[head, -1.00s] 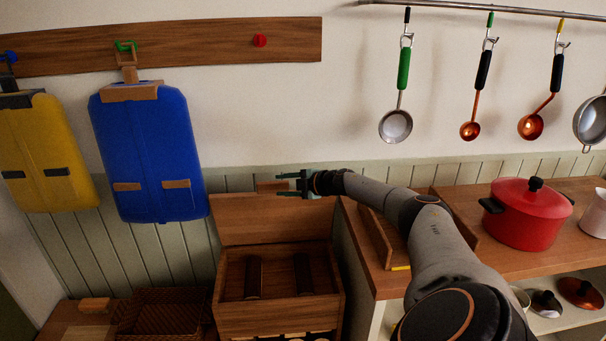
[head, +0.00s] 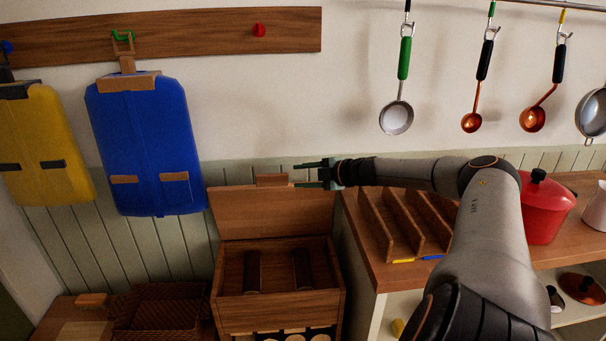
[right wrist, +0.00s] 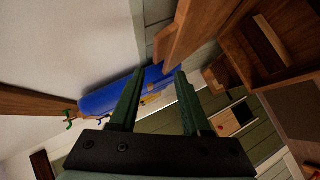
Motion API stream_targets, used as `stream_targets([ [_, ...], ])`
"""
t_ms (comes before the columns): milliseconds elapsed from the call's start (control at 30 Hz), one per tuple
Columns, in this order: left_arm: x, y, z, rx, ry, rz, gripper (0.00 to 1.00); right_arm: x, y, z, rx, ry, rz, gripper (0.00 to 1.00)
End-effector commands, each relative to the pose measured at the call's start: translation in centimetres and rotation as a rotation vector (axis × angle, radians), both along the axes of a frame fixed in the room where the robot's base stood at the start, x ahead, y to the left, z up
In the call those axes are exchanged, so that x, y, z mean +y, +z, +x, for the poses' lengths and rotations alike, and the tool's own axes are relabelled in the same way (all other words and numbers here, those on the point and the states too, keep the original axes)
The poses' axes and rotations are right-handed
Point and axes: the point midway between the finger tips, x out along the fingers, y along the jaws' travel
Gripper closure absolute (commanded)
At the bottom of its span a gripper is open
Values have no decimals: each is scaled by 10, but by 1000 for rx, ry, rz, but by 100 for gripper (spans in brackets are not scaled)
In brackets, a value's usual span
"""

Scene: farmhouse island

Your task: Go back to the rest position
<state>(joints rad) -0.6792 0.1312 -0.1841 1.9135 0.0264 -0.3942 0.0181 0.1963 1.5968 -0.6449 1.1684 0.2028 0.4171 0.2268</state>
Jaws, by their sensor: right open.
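My right gripper (head: 312,173) is open and empty in the head view. It is at the right end of the wooden handle on the raised lid (head: 275,216) of the wooden chest (head: 280,318), and I cannot tell whether they touch. In the right wrist view its two green fingers (right wrist: 155,102) are spread, with nothing between them close by. The lid stands up, and two dark rolls lie in the chest. My left gripper is not in view.
A blue bag (head: 147,145) and a yellow bag (head: 42,145) hang from a peg rail (head: 190,32). A red pot (head: 546,205) and a wooden divided rack (head: 370,222) stand on the counter. Several ladles (head: 396,117) hang above. The wall above the chest is clear.

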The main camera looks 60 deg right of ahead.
Motion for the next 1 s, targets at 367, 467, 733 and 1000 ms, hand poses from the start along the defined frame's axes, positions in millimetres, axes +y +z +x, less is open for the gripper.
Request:
stream_targets([
  [367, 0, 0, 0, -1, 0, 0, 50, 0, 1, 0, 0, 0, -1, 52],
  [467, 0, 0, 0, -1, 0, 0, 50, 0, 1, 0, 0, 0, -1, 52],
  [733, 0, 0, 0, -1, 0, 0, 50, 8, -11, 1, 8, 6, 16, 52],
  [1000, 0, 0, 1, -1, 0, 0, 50, 109, -138, -1, 106, 46, 204, 52],
])
